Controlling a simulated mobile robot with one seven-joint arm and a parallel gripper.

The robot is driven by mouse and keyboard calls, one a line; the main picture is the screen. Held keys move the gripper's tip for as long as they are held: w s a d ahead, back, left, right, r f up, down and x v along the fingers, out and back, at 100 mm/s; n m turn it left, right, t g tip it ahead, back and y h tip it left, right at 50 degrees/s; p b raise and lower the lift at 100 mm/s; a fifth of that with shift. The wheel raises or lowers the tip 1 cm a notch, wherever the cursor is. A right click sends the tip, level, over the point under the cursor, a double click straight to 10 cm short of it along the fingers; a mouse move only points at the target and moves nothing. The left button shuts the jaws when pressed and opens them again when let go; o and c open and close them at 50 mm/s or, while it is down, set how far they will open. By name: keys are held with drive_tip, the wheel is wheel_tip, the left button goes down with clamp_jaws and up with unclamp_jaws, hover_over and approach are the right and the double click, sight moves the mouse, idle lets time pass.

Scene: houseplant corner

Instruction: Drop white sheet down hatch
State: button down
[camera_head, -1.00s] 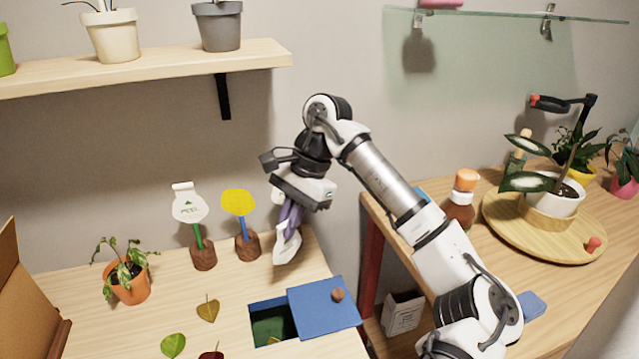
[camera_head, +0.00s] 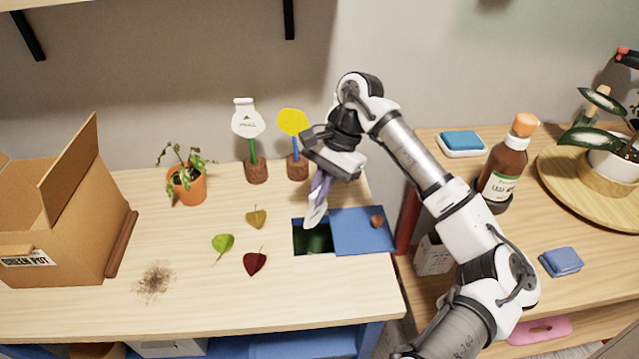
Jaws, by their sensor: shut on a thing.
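My gripper (camera_head: 321,187) is shut on a small white sheet (camera_head: 314,214), which hangs down from the fingertips. The sheet's lower end shows at the back edge of the hatch opening (camera_head: 311,239) in the wooden table. I cannot tell how high above the opening it is. The hatch's blue lid (camera_head: 362,232), with a round brown knob, lies to the right and leaves the left part open. Something green shows inside the dark opening. The upper part of the sheet is hidden by the fingers.
A green leaf (camera_head: 222,244), a yellow-brown leaf (camera_head: 257,217) and a dark red leaf (camera_head: 255,262) lie left of the hatch. Two signs in brown stands, one white (camera_head: 248,121) and one yellow (camera_head: 293,122), stand behind. A cardboard box (camera_head: 60,225) is at the left.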

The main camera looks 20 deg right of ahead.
sight(320, 220)
wheel_tip(320, 220, down, 9)
drive_tip(key=b, duration=0.8)
drive_tip(key=shift+f+b, duration=0.15)
drive_tip(key=shift+b, duration=0.15)
drive_tip(key=c, duration=1.5)
unclamp_jaws()
drive_tip(key=shift+p+v, duration=1.55)
drive_tip(key=shift+v, duration=3.5)
